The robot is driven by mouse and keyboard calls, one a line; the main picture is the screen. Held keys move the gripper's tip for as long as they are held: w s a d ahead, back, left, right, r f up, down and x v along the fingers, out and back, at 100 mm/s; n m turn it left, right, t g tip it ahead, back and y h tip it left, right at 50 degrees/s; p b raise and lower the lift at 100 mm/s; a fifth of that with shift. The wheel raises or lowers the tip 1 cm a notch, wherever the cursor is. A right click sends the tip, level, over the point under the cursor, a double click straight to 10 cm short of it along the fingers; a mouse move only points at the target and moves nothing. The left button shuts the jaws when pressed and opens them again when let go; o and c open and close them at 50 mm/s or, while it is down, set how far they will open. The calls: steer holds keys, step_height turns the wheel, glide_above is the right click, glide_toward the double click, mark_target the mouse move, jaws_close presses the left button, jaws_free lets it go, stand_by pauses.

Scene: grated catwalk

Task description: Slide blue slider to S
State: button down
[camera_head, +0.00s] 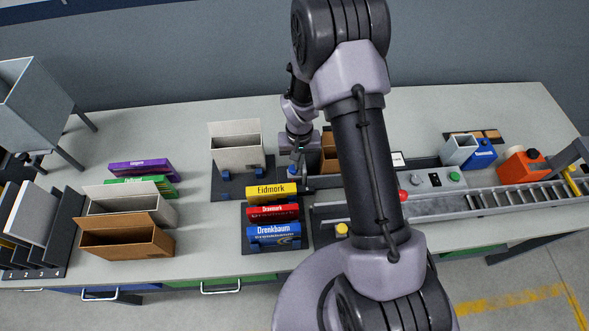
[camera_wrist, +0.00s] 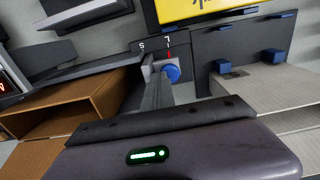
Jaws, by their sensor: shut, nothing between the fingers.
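The blue slider (camera_wrist: 171,73) is a round blue knob in the wrist view, by the letter L and a small red mark. The letter S (camera_wrist: 142,44) is printed to the left of L on the dark panel (camera_wrist: 205,45). My gripper (camera_wrist: 155,88) is shut and empty, its narrow fingers reaching up to just left of the blue knob. I cannot tell whether they touch it. In the head view my gripper (camera_head: 295,168) points down behind the yellow Eidmork box (camera_head: 271,192). The slider's position is hard to make out there.
An open grey-white box (camera_head: 236,152) stands left of my gripper, and a brown open box (camera_head: 329,158) stands right of it. Red Dravmark (camera_head: 272,213) and blue Drenkbaum (camera_head: 273,233) boxes stand in front. A roller conveyor (camera_head: 500,198) runs along the right side.

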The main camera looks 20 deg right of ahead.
steer(key=shift+d, duration=0.25)
steer(key=shift+s+d, duration=0.15)
steer(key=shift+d, duration=0.55)
steer(key=shift+s+d, duration=0.15)
steer(key=shift+d, duration=0.25)
step_height(320, 180, up, 6)
steer(key=p, duration=0.3)
stand_by(0.5)
